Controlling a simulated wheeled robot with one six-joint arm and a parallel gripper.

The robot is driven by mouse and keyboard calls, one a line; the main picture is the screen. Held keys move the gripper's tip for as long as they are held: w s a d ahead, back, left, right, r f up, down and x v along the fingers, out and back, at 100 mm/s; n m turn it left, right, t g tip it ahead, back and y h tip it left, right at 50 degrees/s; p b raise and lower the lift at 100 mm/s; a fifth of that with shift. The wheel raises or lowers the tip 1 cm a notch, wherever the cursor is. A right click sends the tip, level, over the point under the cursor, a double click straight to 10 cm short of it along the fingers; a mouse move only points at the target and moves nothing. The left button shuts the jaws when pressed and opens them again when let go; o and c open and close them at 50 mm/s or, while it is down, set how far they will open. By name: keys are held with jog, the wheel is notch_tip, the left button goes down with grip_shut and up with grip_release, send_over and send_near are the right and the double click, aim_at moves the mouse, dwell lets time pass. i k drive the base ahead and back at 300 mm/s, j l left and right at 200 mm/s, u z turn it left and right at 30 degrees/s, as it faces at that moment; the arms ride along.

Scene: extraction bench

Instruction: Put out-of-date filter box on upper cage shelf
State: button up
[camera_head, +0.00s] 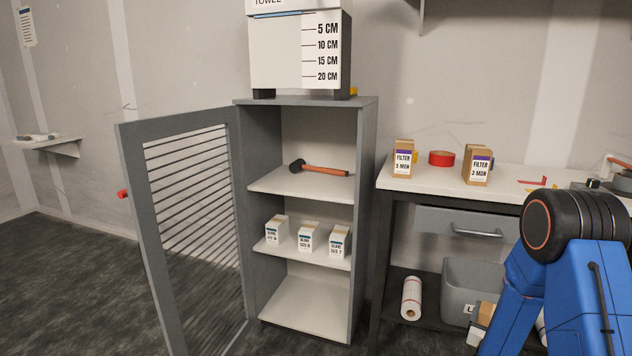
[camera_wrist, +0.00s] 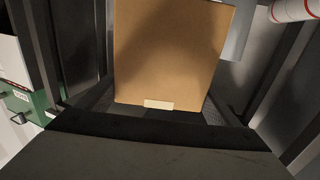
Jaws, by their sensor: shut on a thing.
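My gripper (camera_wrist: 160,112) is shut on a plain brown cardboard box (camera_wrist: 170,50) in the wrist view; no date label shows on its visible side. In the head view my gripper is hidden behind my blue arm at the right. The grey cage cabinet (camera_head: 367,180) stands open, its slatted door (camera_head: 131,190) swung left. Its upper shelf (camera_head: 330,190) holds an orange-handled hammer (camera_head: 320,169) and has bare room in front. Two filter boxes stand on the workbench, one labelled 5 MON (camera_head: 403,160) and one 3 MON (camera_head: 479,168).
Three white boxes (camera_head: 308,238) stand on the cabinet's middle shelf; its bottom shelf (camera_head: 310,305) is empty. A red tape roll (camera_head: 441,158) lies on the workbench (camera_head: 520,190). Below are a grey bin (camera_head: 470,280) and a paper roll (camera_head: 411,298). A measuring-marked box (camera_head: 298,50) tops the cabinet.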

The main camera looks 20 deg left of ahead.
aim_at(329, 188)
jog(key=j, duration=1.05)
jog(key=i+j, duration=0.1)
jog(key=j, duration=0.95)
